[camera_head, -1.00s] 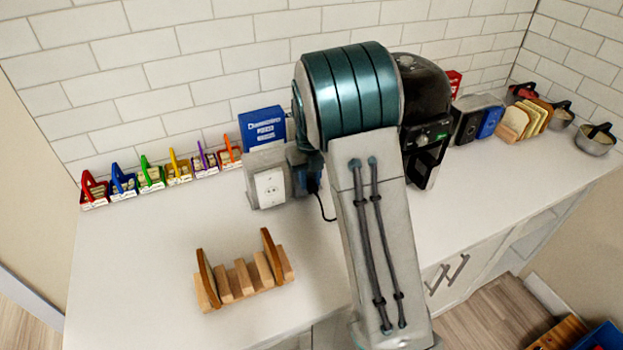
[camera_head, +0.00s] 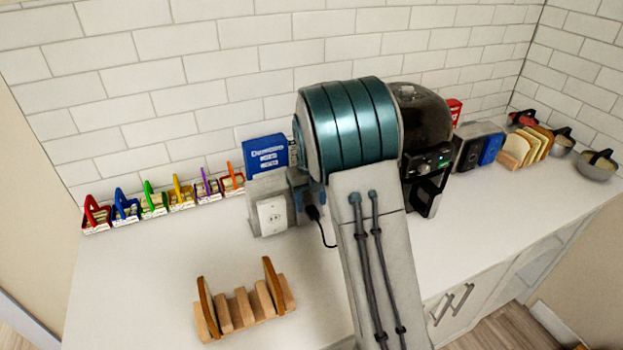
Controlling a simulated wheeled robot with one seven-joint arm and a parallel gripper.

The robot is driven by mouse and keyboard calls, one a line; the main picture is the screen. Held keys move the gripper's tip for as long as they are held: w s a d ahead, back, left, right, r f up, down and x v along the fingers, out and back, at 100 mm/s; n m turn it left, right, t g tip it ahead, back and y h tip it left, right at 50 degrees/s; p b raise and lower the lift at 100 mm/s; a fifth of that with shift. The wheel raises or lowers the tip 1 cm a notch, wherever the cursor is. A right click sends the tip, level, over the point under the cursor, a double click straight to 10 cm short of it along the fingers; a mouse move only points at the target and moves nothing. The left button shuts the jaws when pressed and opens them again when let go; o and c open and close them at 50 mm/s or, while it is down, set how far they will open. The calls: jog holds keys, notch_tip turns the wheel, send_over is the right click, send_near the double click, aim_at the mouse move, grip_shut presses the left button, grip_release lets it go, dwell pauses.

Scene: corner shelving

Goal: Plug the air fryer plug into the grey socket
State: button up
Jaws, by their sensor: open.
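The grey socket (camera_head: 270,207) is a grey box with a white outlet plate on its front, standing on the counter near the wall. Right beside it is a blue-grey block (camera_head: 303,188), partly hidden by my arm. A small black plug (camera_head: 312,213) with a black cord shows at the front of that block, right of the grey socket's outlet. I cannot tell whether it is seated in anything. The air fryer (camera_head: 424,125) is black and domed, right of my arm and partly covered by it. My gripper is hidden behind my arm.
A blue box (camera_head: 265,153) stands behind the grey socket. Several small coloured baskets (camera_head: 153,201) line the wall at left. A wooden rack (camera_head: 243,305) stands on the front counter. Bread slices (camera_head: 530,148) and bowls (camera_head: 598,168) are at right. The counter left of my arm is mostly clear.

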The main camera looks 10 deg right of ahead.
aim_at(312, 209)
notch_tip(312, 209, up, 12)
jog(key=b, duration=0.1)
dwell(0.5)
jog(key=s+d+f+n+t, duration=0.1)
jog(key=s+f+n+t, duration=0.1)
jog(key=s+n, duration=2.6)
jog(key=shift+s+n+t, duration=0.35)
jog(key=shift+n+t, duration=0.35)
jog(key=shift+n, duration=2.3)
